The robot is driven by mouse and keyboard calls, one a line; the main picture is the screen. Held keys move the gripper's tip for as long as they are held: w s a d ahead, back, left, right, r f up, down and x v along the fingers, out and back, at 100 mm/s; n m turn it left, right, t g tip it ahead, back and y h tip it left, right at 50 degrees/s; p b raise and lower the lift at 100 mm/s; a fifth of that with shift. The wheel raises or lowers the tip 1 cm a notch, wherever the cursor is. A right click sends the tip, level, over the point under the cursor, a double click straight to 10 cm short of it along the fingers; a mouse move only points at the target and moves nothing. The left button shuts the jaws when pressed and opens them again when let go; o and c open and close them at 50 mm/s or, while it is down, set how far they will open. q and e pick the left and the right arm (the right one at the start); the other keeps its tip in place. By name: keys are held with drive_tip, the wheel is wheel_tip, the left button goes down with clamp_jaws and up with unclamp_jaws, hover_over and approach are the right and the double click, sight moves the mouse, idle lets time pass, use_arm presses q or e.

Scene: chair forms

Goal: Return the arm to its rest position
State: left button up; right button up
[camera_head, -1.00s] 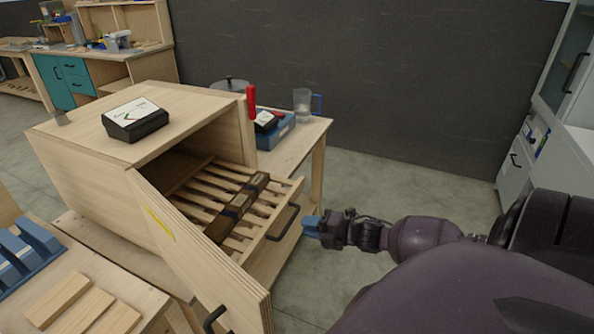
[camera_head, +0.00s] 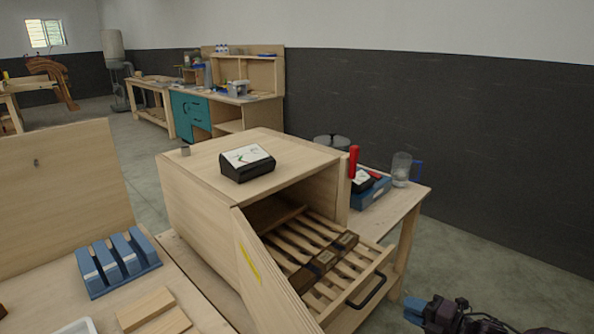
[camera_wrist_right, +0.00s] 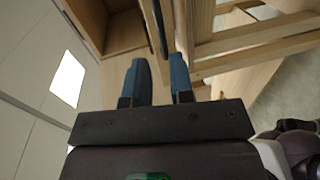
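My right gripper (camera_head: 415,310) shows at the bottom right of the head view, in front of and to the right of the slatted pull-out rack (camera_head: 345,304). In the right wrist view its two blue fingers (camera_wrist_right: 160,82) stand apart with a gap between them and nothing held. A dark handle shows beyond the fingertips there; in the head view the rack's black handle (camera_head: 368,291) is to the left of the gripper, apart from it. Only the end of my right arm shows. My left arm and gripper are not in view.
The wooden box (camera_head: 215,168) has its door (camera_head: 262,285) open and the rack pulled out, with a dark bar (camera_head: 325,262) lying across the slats. A black device (camera_head: 247,164) is on top. A blue holder (camera_head: 118,264) stands on the left bench. Floor at right is clear.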

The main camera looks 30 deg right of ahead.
drive_tip(key=s+a+f+m+g+h, duration=0.1)
drive_tip(key=s+a+f+m, duration=0.2)
drive_tip(key=a+m, duration=0.4)
drive_tip(key=s+a+f+m+g+h, duration=0.1)
drive_tip(key=s+a+f+m+h, duration=0.1)
drive_tip(key=a+m, duration=0.5)
drive_tip(key=s+a+f+m+g+h, duration=0.1)
drive_tip(key=s+a+f+m+h, duration=0.1)
drive_tip(key=a+m, duration=0.4)
drive_tip(key=shift+s+a+f+m, duration=0.45)
drive_tip(key=shift+s+f, duration=0.45)
drive_tip(key=shift+f, duration=0.4)
